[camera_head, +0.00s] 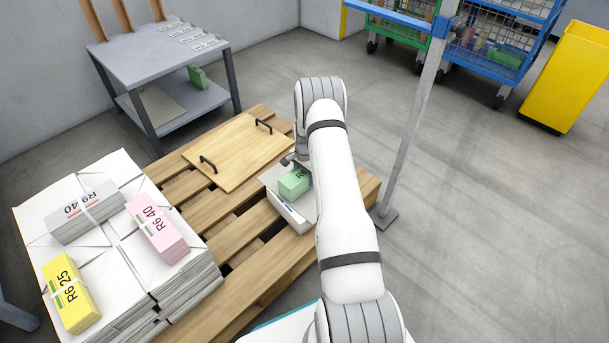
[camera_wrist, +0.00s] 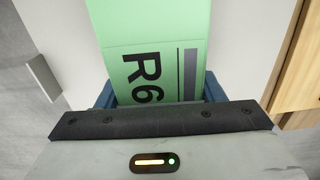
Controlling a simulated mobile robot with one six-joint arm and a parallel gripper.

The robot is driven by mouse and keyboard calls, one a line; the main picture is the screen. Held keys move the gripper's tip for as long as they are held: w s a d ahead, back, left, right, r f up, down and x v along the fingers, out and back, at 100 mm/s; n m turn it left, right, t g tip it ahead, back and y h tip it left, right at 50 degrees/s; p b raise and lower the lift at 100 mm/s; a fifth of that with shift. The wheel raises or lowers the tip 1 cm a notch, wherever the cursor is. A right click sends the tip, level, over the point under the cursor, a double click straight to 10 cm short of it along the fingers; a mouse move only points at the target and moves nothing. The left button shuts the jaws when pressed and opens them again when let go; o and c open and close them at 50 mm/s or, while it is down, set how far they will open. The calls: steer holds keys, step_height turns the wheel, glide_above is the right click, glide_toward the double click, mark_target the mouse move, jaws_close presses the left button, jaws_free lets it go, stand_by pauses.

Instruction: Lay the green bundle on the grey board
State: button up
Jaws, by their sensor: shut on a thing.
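The green bundle (camera_head: 294,183), marked "R6", is at the near right of the pallet, over a white-topped stack (camera_head: 292,213). My arm hides its right part. In the wrist view the green bundle (camera_wrist: 150,40) sits between the blue fingers of my gripper (camera_wrist: 160,96), which is shut on it. White surface shows below it on both sides; I cannot tell whether the bundle touches it. A flat greyish board (camera_head: 163,106) lies on the lower shelf of the grey table, away from my gripper and bare on top.
A tan wooden board (camera_head: 238,152) with two black handles lies on the pallet (camera_head: 232,228). Grey (camera_head: 86,212), pink (camera_head: 157,228) and yellow (camera_head: 70,293) bundles lie on a white stack at left. The grey table (camera_head: 155,52) stands behind. A metal post (camera_head: 412,120) rises at right.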

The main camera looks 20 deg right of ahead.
steer(key=shift+w, duration=0.1)
steer(key=o, duration=1.8)
steer(key=shift+o, duration=0.2)
steer(key=shift+f, duration=0.15)
step_height(320, 180, up, 8)
steer(key=p, duration=0.3)
steer(key=s+a+r+n+p, duration=0.25)
steer(key=a+r+p, duration=0.2)
steer(key=r, duration=0.95)
steer(key=s+a+r+n+t+p, duration=0.15)
steer(key=s+a+r+p, duration=0.35)
steer(key=r, duration=0.9)
steer(key=s+a+r+n+p, duration=0.2)
steer(key=r+p, duration=0.4)
steer(key=r, duration=0.8)
steer(key=s+a+r+n+p, duration=0.4)
steer(key=s+r+p, duration=0.3)
steer(key=s+r, duration=0.6)
steer(key=s+a+r+n+t+p, duration=0.1)
steer(key=s+a+r+n+p, duration=0.3)
steer(key=s+r+p, duration=0.4)
steer(key=s+r, duration=0.5)
steer(key=shift+a, duration=0.2)
